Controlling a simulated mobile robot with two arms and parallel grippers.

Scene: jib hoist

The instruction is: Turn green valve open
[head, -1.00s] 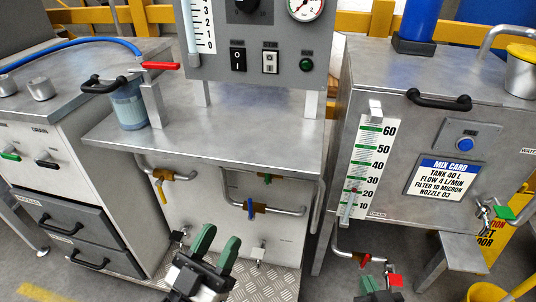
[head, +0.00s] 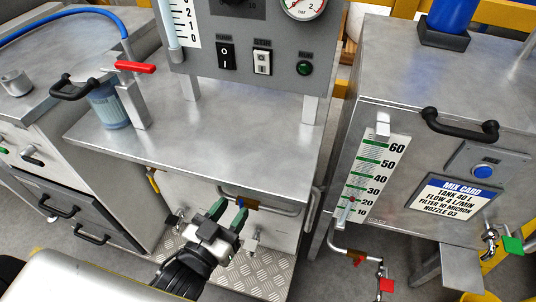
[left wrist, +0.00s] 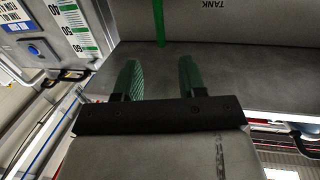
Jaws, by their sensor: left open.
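Several green handles show in the head view. One is a green tap handle (head: 513,245) on the right tank; another is a small green lever (head: 4,150) at the left edge. The green-handled valve seen earlier under the bench is not clearly visible now, with the bench top and my gripper in that area. My left gripper (head: 228,213) is open and empty, with green fingers, in front of a brass valve (head: 245,202) on the lower pipe. In the left wrist view the open fingers (left wrist: 159,80) stand apart, and a thin green bar (left wrist: 158,25) lies beyond them; I cannot tell what it is.
The steel bench (head: 205,120) overhangs the pipes. A yellow lever (head: 153,180) is left of my gripper, and a red-handled valve (head: 387,285) is low on the right. The tank (head: 400,90) with its scale (head: 372,180) stands right. Checker-plate floor (head: 235,270) lies below.

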